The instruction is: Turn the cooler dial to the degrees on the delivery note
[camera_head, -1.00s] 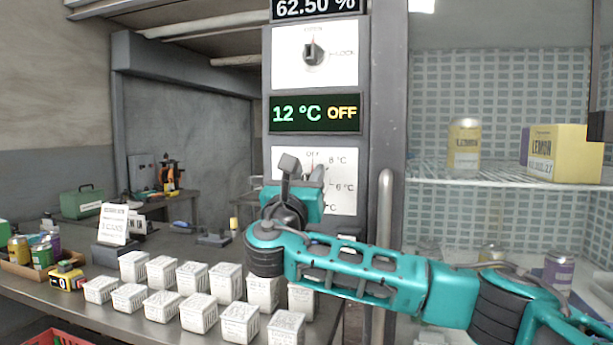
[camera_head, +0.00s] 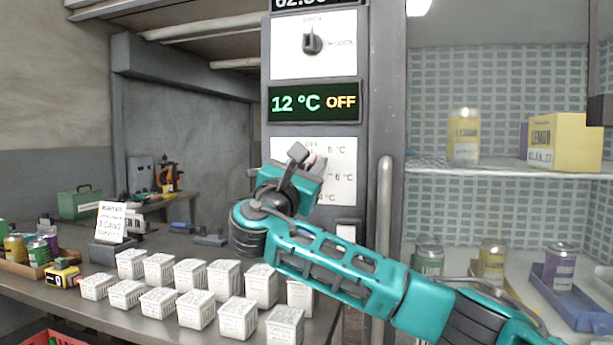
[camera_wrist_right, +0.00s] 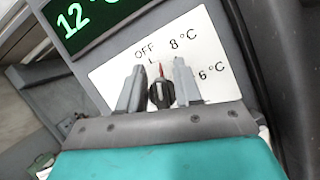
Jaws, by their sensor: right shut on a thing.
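The cooler dial (camera_wrist_right: 160,93) is a black knob with a red pointer on a white plate (camera_head: 344,190) marked OFF, 8 °C and 6 °C. In the right wrist view its pointer lies between the OFF and 8 °C marks, nearer OFF. My right gripper (camera_wrist_right: 160,82) is shut on the knob, one finger on each side. In the head view the gripper (camera_head: 318,166) hides most of the dial. The display (camera_head: 314,102) above reads 12 °C OFF. A white printed card (camera_head: 112,222) stands on the bench; its text is too small to read. My left gripper is not in view.
A second knob (camera_head: 312,42) with a LOCK mark sits above the display. A vertical door handle (camera_head: 384,215) is right of the dial plate. White boxes (camera_head: 238,318) stand in rows on the bench below. Glass shelves with cans and a yellow LEMON box (camera_head: 563,142) are at right.

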